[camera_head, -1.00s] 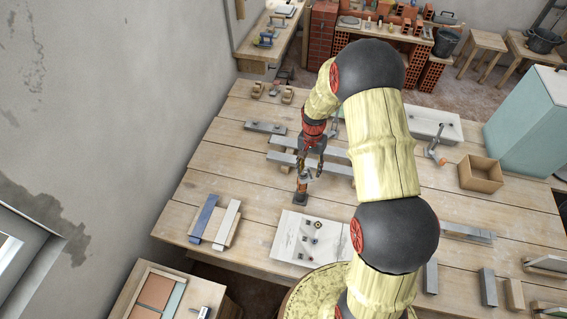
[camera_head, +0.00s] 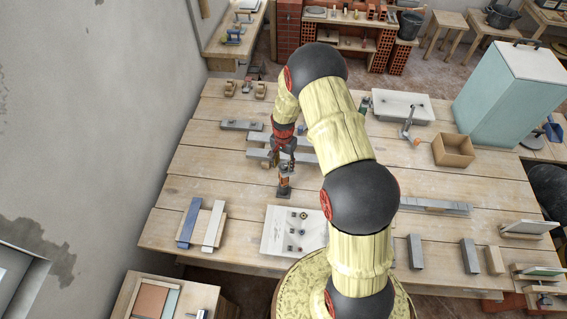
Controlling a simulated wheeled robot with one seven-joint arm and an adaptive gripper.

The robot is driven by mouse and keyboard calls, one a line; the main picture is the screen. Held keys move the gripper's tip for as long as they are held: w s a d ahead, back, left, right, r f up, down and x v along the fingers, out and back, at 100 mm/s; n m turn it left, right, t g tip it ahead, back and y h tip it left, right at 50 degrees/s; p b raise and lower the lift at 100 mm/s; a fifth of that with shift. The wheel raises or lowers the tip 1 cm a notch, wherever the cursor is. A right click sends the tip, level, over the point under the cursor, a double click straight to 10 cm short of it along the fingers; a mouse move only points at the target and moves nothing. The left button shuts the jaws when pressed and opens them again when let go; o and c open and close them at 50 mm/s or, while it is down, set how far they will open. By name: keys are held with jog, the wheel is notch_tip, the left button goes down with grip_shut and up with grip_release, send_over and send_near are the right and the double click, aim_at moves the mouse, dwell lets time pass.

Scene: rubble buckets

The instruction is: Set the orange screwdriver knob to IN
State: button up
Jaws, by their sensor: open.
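An orange upright part (camera_head: 283,182), which looks like the screwdriver knob, stands on a small dark base on the wooden table, left of the middle of the view. My gripper (camera_head: 283,164) reaches down from above, with its fingers at or just over the top of the orange part. It is open. At this size I cannot tell whether the fingers touch the part or stand around it. No IN marking or knob setting is legible.
A white panel (camera_head: 276,238) with several small fittings lies just in front. Grey bars (camera_head: 242,125) lie behind and left. Blue and white strips (camera_head: 188,222) lie at the front left. A cardboard box (camera_head: 453,151), white basin (camera_head: 398,104) and teal cabinet (camera_head: 505,95) stand at the right.

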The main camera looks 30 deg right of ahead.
jog(key=shift+c, duration=1.3)
jog(key=c, duration=0.7)
grip_shut()
